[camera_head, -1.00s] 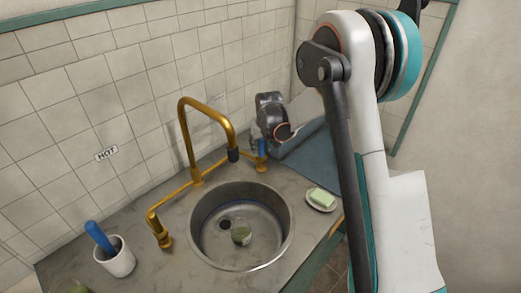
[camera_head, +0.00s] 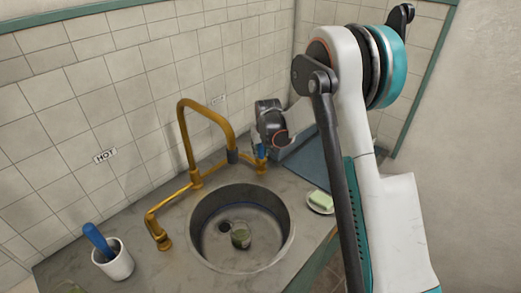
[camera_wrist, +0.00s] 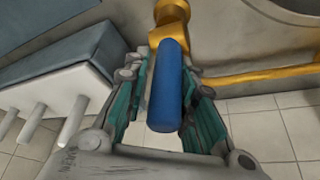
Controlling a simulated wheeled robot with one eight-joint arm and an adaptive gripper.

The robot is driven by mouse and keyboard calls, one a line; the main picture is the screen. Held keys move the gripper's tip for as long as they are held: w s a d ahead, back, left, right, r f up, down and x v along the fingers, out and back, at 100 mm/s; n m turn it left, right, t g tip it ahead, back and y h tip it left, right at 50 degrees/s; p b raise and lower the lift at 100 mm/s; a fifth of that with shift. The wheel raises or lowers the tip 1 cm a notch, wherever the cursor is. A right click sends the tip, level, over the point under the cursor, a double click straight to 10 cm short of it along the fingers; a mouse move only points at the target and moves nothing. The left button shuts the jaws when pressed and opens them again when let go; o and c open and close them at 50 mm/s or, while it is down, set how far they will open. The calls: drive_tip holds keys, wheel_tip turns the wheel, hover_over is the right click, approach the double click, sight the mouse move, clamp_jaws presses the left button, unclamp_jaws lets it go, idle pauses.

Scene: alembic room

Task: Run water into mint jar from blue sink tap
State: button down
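A small glass jar with green in it, apparently the mint jar (camera_head: 241,236), stands upright in the round metal sink (camera_head: 205,250), beside the drain. The brass tap spout (camera_head: 209,112) arches over the sink, with its dark tip above the basin and no water visible. The blue tap handle (camera_head: 260,151) is at the right end of the brass pipe. In the wrist view the blue handle (camera_wrist: 168,95) lies between the fingers of my gripper (camera_wrist: 168,80). The fingers look open around it, with narrow gaps on both sides; any contact at the tips is unclear.
A white cup (camera_head: 115,264) with a blue item stands left on the counter, below a HOT label (camera_head: 105,155). A brass valve (camera_head: 159,236) is left of the sink. A soap dish (camera_head: 320,203) is to the right. A green object (camera_head: 72,288) is cut off below.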

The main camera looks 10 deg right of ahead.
drive_tip(key=shift+s+a+f, duration=0.1)
drive_tip(key=shift+s+f, duration=0.1)
drive_tip(key=shift+s, duration=0.05)
drive_tip(key=shift+s+f+t+y+b, duration=0.1)
drive_tip(key=shift+s+t+y+b, duration=0.25)
drive_tip(key=shift+t+y+b, duration=0.35)
drive_tip(key=shift+s+d+b, duration=0.1)
drive_tip(key=shift+d+b, duration=0.1)
drive_tip(key=shift+b, duration=0.2)
drive_tip(key=shift+r, duration=0.2)
drive_tip(key=c, duration=1.4)
unclamp_jaws()
drive_tip(key=shift+a, duration=0.1)
drive_tip(key=shift+c, duration=0.2)
drive_tip(key=shift+a, duration=0.1)
drive_tip(key=shift+r, duration=0.1)
